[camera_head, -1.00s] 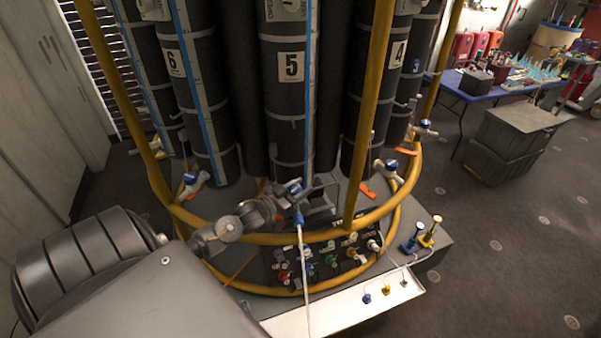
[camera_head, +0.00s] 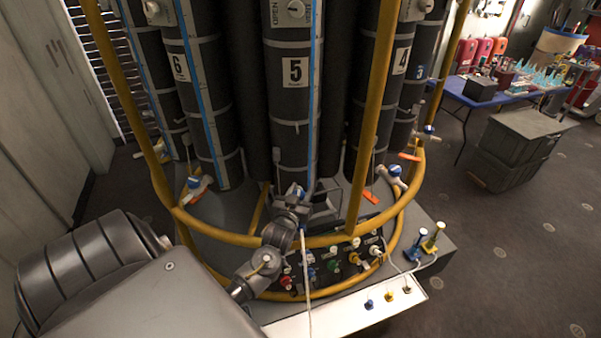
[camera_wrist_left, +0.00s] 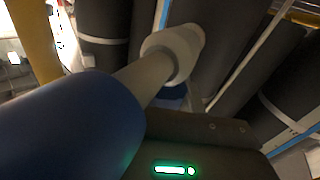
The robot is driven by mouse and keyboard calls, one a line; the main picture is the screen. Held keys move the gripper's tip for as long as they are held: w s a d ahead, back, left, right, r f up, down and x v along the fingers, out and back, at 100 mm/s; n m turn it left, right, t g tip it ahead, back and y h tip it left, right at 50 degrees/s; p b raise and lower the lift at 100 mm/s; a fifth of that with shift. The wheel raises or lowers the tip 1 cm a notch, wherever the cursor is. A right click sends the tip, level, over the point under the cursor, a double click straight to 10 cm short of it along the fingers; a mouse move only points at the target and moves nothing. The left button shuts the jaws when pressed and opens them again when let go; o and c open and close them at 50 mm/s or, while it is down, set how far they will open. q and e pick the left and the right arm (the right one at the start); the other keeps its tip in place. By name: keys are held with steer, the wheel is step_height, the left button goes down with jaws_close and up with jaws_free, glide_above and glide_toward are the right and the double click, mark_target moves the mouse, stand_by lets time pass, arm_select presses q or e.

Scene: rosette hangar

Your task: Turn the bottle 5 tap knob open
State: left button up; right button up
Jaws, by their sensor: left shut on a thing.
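Bottle 5 (camera_head: 291,150) is a dark upright cylinder with a white "5" label, in the middle of the head view. Its blue-topped tap knob (camera_head: 294,191) is at the bottle's foot, partly covered by my left gripper (camera_head: 293,203). In the left wrist view the blue knob (camera_wrist_left: 70,125) fills the lower left, very close, with a pale stem (camera_wrist_left: 150,75) behind it. A dark gripper part with a green light (camera_wrist_left: 200,145) is beside it. My left gripper is shut on the knob. How far the knob is turned I cannot tell. My right gripper is out of view.
A yellow rail (camera_head: 235,238) rings the bottles, close to my left arm. A panel of coloured knobs (camera_head: 330,262) and a white ledge (camera_head: 340,315) are below. Other blue taps (camera_head: 194,183) stand on both sides. A white cable (camera_head: 305,270) hangs near my wrist.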

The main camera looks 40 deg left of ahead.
arm_select(q)
steer(key=shift+r, duration=0.1)
steer(key=o, duration=1)
steer(key=shift+w, duration=0.1)
steer(key=shift+s+d, duration=0.1)
steer(key=shift+s, duration=0.15)
steer(key=b+v, duration=0.4)
steer(key=v, duration=0.6)
steer(key=shift+s, duration=0.15)
